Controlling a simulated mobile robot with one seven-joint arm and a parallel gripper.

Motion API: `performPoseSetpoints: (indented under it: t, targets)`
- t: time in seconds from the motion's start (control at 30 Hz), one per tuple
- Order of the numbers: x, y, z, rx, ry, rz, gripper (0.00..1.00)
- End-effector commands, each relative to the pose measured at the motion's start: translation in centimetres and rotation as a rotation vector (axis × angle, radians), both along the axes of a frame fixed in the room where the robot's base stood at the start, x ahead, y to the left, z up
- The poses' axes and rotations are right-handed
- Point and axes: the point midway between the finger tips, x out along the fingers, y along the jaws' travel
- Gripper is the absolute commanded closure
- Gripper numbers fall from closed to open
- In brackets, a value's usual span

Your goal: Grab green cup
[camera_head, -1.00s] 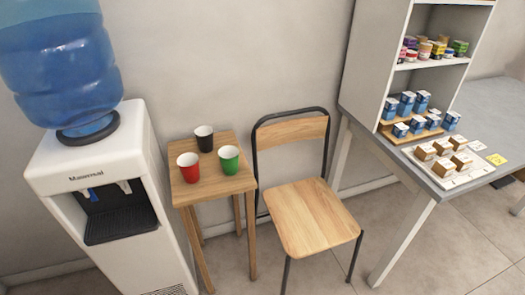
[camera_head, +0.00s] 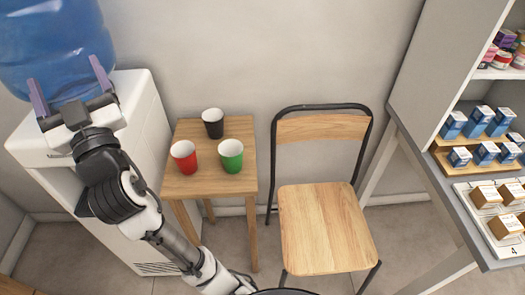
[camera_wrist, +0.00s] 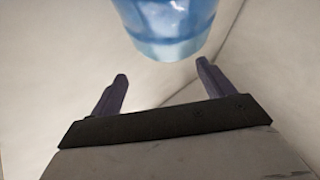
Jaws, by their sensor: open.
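The green cup (camera_head: 231,156) stands upright on a small wooden table (camera_head: 183,131), at the table's right side. A red cup (camera_head: 184,157) stands to its left and a black cup (camera_head: 212,123) stands behind them. My gripper (camera_head: 68,82) is open and empty, raised in front of the water dispenser, to the left of the cups and apart from them. In the wrist view my gripper (camera_wrist: 160,78) shows two spread fingers, with the blue water bottle (camera_wrist: 172,25) beyond them. No cup shows in the wrist view.
The water dispenser (camera_head: 137,113) with its blue bottle (camera_head: 50,35) stands left of the small table. A wooden chair (camera_head: 322,225) with a dark frame stands close on the right. A counter and shelf with boxes (camera_head: 487,122) are at the far right. The wall is behind.

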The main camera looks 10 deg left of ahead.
Motion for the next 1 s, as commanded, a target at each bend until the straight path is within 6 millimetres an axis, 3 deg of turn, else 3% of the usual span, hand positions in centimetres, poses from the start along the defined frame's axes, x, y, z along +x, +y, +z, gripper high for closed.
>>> performPoseSetpoints:
  t: [0.03, 0.1, 0.2, 0.3, 0.43, 0.53, 0.73, 1.0]
  targets:
    - [2.3, 0.1, -3.4, -0.061, 0.110, -0.071, 0.20]
    - [5.3, -0.6, -7.9, -0.129, 0.264, -0.185, 0.20]
    - [8.5, -2.9, -14.3, -0.198, 0.482, -0.367, 0.20]
    - [10.2, -6.4, -20.3, -0.232, 0.686, -0.561, 0.20]
    - [10.4, -10.8, -26.1, -0.230, 0.888, -0.794, 0.20]
    - [9.7, -13.3, -28.8, -0.213, 0.986, -0.924, 0.20]
    - [9.4, -15.4, -30.8, -0.192, 1.057, -1.030, 0.20]
    - [13.7, -16.9, -33.0, -0.193, 1.059, -1.032, 0.20]
